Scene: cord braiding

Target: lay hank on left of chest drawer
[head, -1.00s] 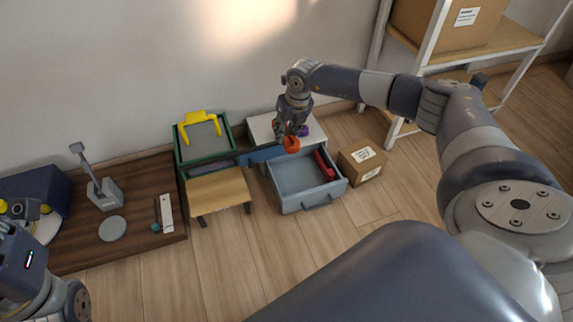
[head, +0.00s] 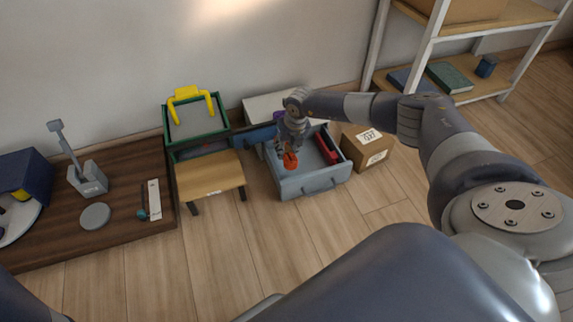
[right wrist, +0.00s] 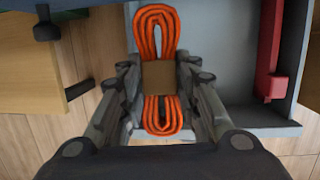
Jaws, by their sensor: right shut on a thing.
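An orange hank (head: 290,161) with a brown band is held in my right gripper (head: 291,147). In the right wrist view the hank (right wrist: 157,35) sits between the two fingers (right wrist: 158,88), its loops sticking out on both sides of the band. The chest (head: 268,104) has a pale top, and its grey-blue drawer (head: 318,181) is pulled open. The hank is over the left part of the drawer; I cannot tell if it touches the floor. A red object (head: 325,148) lies along the drawer's right side and shows in the right wrist view (right wrist: 269,50). My left gripper is out of view.
A wooden stool (head: 209,175) and a green-edged bin (head: 197,119) with a yellow-handled item stand left of the drawer. A cardboard box (head: 366,148) stands close on its right. A dark wooden platform (head: 120,230) is at the left. The floor in front is clear.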

